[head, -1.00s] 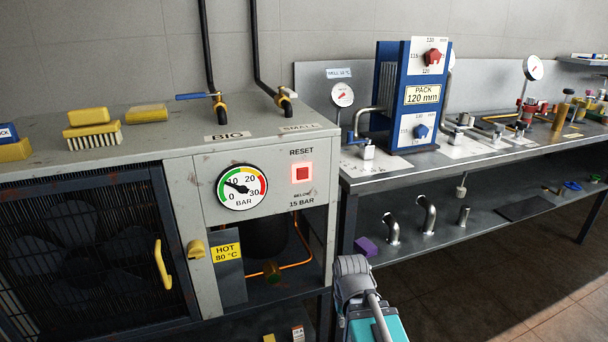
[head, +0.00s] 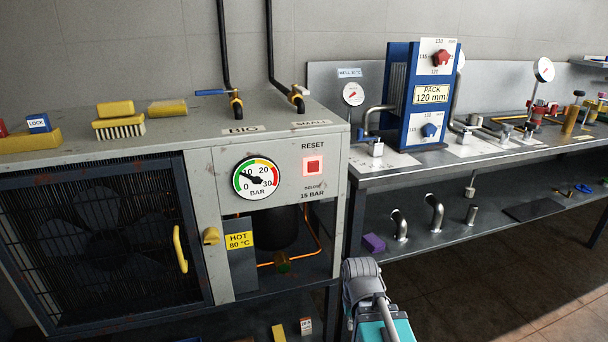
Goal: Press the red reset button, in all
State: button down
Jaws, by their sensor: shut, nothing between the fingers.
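My gripper is not visible in the head view.
Brushes (head: 119,128) lie on top by two black pipes. A metal bench (head: 380,180) with the blue plate pack (head: 425,95) adjoins at right. The floor at lower right looks clear.

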aim_at(314, 166)
jog(key=k, duration=1.45)
jog(key=u, duration=0.95)
jog(key=i, duration=1)
jog(key=z, duration=0.05)
